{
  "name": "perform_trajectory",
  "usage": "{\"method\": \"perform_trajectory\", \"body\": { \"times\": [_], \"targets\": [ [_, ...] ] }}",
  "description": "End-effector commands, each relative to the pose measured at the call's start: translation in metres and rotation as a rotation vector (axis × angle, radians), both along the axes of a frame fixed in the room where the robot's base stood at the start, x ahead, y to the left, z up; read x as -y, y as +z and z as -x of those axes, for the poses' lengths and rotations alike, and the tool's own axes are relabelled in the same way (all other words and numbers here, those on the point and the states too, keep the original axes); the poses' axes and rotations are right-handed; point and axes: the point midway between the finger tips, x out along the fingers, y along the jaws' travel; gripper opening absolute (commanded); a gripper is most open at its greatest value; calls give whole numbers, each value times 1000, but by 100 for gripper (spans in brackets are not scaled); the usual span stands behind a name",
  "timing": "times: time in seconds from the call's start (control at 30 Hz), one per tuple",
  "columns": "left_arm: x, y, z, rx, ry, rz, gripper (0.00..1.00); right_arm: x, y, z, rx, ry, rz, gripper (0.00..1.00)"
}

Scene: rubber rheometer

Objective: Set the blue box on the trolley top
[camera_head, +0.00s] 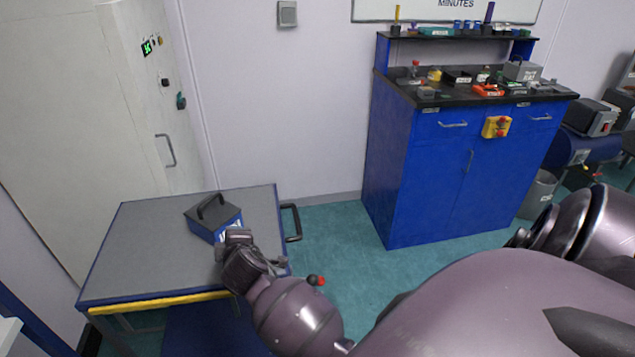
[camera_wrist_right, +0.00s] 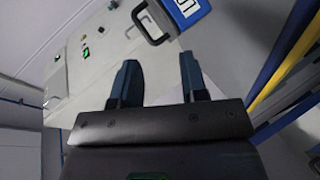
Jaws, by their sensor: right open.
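The blue box (camera_head: 214,220) has a dark grey lid, a black carry handle and a white label. It appears to rest upright on the grey trolley top (camera_head: 150,240), toward its right side. My right gripper (camera_head: 238,240) is at the box's near side, over the trolley's right edge, and covers part of the box. In the wrist view my right gripper (camera_wrist_right: 160,78) is open with nothing between its fingers. The blue box (camera_wrist_right: 186,10) and its handle show beyond the fingertips, apart from them. My left gripper is not in view.
The trolley has a yellow front edge (camera_head: 160,303) and a black push handle (camera_head: 291,222) on the right. A tall pale cabinet (camera_head: 120,120) stands behind it at left. A blue bench cabinet (camera_head: 440,180) with small items stands at right. The trolley top's left part is clear.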

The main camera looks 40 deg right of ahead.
Motion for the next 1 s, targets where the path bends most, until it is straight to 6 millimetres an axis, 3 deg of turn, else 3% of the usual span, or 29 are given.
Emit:
{"method": "perform_trajectory", "body": {
  "times": [0.03,0.17,0.4,0.6,0.77,1.0],
  "targets": [
    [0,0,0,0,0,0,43,4,-4,21,30,1,-72,40],
    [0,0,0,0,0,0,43,7,-19,70,90,1,-283,40],
    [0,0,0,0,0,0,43,12,-81,171,80,-68,-670,40],
    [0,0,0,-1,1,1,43,13,-110,239,71,-162,-919,40],
    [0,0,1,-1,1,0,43,13,-117,263,72,-205,-1010,40],
    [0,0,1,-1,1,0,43,13,-118,267,73,-212,-1025,40]
  ]
}}
